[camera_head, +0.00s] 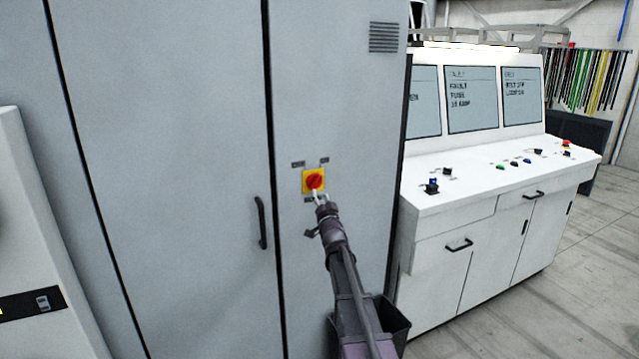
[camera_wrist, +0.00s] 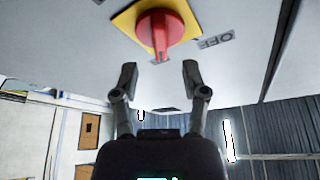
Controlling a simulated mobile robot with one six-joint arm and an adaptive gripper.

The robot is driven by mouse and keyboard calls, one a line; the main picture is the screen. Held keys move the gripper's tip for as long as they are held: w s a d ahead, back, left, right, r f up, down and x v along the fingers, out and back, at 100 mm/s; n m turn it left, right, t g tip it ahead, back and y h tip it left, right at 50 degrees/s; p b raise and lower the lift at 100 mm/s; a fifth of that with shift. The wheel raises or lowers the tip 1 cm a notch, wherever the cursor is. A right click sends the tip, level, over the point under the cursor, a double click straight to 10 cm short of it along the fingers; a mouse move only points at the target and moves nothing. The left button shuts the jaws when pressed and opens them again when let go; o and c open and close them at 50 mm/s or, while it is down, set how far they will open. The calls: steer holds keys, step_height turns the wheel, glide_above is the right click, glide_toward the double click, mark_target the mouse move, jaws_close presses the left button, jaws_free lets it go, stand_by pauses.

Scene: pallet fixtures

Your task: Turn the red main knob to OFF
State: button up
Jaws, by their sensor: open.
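The red main knob (camera_head: 314,180) sits on a yellow square plate (camera_head: 306,189) on the grey cabinet door. In the wrist view the knob (camera_wrist: 160,30) is at the top, and its grip bar points down toward my gripper. An OFF label (camera_wrist: 215,41) is beside the plate, right of the knob in the wrist view. The bar does not point at that label. My gripper (camera_head: 320,198) is just below the knob in the head view. In the wrist view my gripper (camera_wrist: 160,74) is open, with its fingertips apart and short of the knob, nothing between them.
The cabinet door has a black handle (camera_head: 262,222) left of the knob and a vent (camera_head: 384,37) above. A white control console (camera_head: 480,190) with screens and buttons stands to the right. A dark bin (camera_head: 393,322) is low beside my arm. Floor is clear at right.

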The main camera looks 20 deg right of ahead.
mark_target(316, 185)
steer(key=shift+p+x, duration=0.75)
steer(key=shift+x, duration=2.05)
